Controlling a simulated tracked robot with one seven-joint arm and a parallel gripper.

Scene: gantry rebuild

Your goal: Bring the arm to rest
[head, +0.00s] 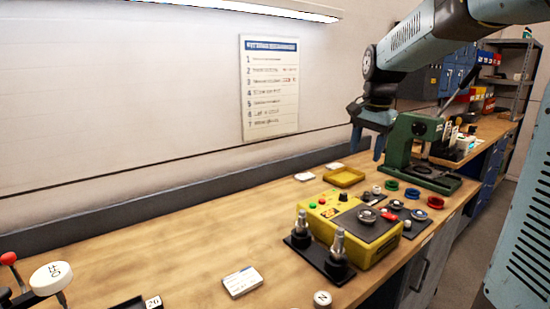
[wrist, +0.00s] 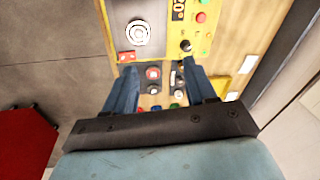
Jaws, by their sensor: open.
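My gripper (head: 367,143) hangs from my blue-grey arm at the upper right of the head view, in front of the green press and above the bench. In the wrist view its two blue fingers (wrist: 160,92) are spread apart with nothing held between them. Below and beyond the fingers lie the yellow control box (wrist: 184,50) and small coloured parts on the bench. In the head view the gripper is well clear of the bench top.
The yellow control box (head: 322,215) stands mid-bench beside a black base with two metal posts (head: 338,244). A green press (head: 409,142), a yellow tray (head: 344,176) and coloured rings (head: 435,202) are near the gripper. The bench's left middle (head: 170,245) is mostly bare.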

